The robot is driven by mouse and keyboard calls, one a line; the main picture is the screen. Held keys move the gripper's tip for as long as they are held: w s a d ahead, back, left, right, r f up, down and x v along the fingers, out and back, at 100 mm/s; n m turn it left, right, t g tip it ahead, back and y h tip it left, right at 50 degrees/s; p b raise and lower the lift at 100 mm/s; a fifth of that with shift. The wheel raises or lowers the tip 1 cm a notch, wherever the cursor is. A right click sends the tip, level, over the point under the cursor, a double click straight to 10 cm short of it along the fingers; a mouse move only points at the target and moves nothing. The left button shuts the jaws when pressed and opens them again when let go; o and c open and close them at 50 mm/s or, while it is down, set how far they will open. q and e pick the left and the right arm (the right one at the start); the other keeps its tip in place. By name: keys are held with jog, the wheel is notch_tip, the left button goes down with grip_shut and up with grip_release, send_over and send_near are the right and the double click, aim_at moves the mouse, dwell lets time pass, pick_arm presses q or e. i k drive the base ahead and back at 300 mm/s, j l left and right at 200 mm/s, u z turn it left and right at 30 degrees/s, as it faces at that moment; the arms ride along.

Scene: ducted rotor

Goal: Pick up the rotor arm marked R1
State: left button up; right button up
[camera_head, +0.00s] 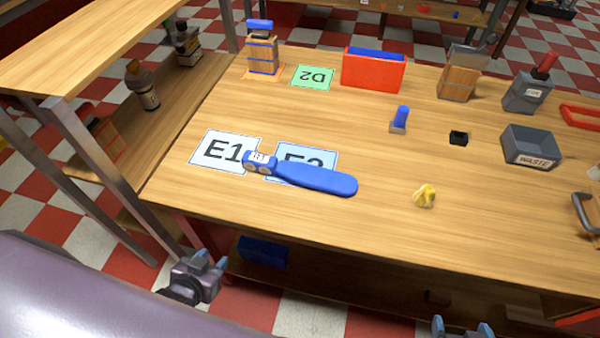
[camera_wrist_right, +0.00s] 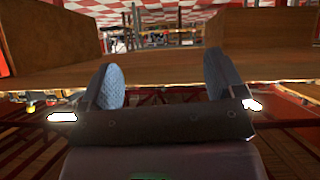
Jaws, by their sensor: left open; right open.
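A blue rotor arm (camera_head: 315,179) lies flat on the wooden table, across the right card and touching the edge of the left card. Its hub end points left and carries a small white label (camera_head: 259,157) that is too small to read for sure. The white card E1 (camera_head: 213,149) and a light blue card (camera_head: 322,157), partly covered by the arm, lie under or beside it. My left gripper (camera_head: 208,262) is open and empty in front of the table's near edge. My right gripper (camera_head: 463,326) is open at the bottom of the head view; its two blue fingers (camera_wrist_right: 162,88) show apart and empty in the right wrist view.
A yellow crumpled piece (camera_head: 424,196), a blue peg (camera_head: 400,119), a small black block (camera_head: 459,138) and a grey WASTE bin (camera_head: 531,147) stand to the right. A red bin (camera_head: 373,71) and green card D2 (camera_head: 313,76) are behind. The table's near edge lies between grippers and arm.

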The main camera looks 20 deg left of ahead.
aim_at(326, 180)
jog(key=k+j, duration=0.1)
jog(key=j, duration=0.3)
jog(key=j+z, duration=0.1)
jog(key=j, duration=0.3)
jog(key=k+j, duration=0.15)
jog(key=j, duration=0.25)
jog(key=k+j+z, duration=0.1)
jog(key=j, duration=0.3)
jog(key=k+j, duration=0.1)
jog(key=j, duration=0.3)
jog(key=k+j+z, duration=0.1)
jog(key=j, duration=0.3)
